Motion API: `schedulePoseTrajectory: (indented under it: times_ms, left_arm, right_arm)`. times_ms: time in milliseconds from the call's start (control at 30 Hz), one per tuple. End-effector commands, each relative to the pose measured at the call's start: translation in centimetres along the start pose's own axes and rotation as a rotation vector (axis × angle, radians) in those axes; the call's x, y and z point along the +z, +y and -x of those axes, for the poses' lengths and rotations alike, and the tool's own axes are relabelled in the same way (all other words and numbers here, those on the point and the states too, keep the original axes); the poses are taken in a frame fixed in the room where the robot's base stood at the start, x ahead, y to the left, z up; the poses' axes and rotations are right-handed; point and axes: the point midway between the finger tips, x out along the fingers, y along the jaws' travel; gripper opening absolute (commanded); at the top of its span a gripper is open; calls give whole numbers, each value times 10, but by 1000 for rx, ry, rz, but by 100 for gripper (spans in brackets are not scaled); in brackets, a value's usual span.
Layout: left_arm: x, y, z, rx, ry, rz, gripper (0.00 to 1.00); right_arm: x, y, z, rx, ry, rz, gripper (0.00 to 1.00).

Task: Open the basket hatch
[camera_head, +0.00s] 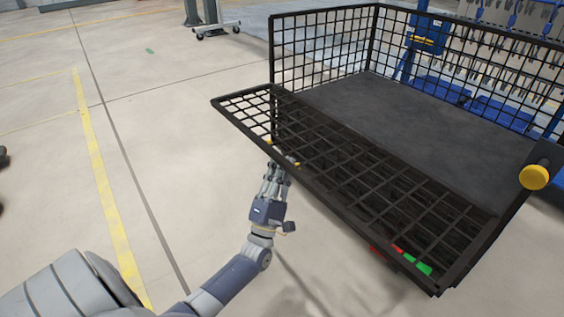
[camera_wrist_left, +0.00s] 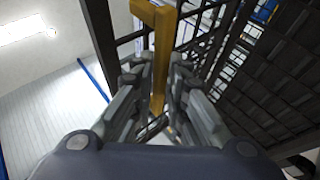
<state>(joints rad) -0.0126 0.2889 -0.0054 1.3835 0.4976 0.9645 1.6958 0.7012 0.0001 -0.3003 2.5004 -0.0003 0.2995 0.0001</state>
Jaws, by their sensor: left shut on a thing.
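The black wire-mesh basket (camera_head: 410,108) stands at the right in the head view. Its mesh hatch (camera_head: 345,216) is swung outward from the front side and leans away from the basket floor. My left gripper (camera_head: 278,165) is at the hatch's outer edge, below it. In the left wrist view, my left gripper (camera_wrist_left: 158,85) is shut on a yellow handle (camera_wrist_left: 161,45), with a finger on each side. Only small yellow bits of the handle show in the head view. The dark mesh fills the right of the wrist view. My right gripper is not in view.
A yellow knob (camera_head: 534,177) sits on a black bracket at the basket's right side. Red and green pieces (camera_head: 416,263) show under the hatch's lower corner. A wheeled stand (camera_head: 217,30) is far back.

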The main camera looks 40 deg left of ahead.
Motion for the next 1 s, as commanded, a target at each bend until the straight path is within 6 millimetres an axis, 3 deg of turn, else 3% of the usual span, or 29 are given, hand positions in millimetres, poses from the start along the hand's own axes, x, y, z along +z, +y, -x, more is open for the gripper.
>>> schedulePoseTrajectory:
  times_ms: [533, 567, 600, 1000]
  left_arm:
    - [6, -4, -2, -2, -15, 4, 0]
    - [6, -4, -2, -2, -15, 5, 20]
    - [6, -4, -2, -1, -14, 5, 29]
    - [3, -3, 4, 0, -7, 3, 30]
  right_arm:
    - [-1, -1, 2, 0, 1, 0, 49]
    - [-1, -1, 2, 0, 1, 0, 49]
    - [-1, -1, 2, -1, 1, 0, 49]
    - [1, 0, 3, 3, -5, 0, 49]
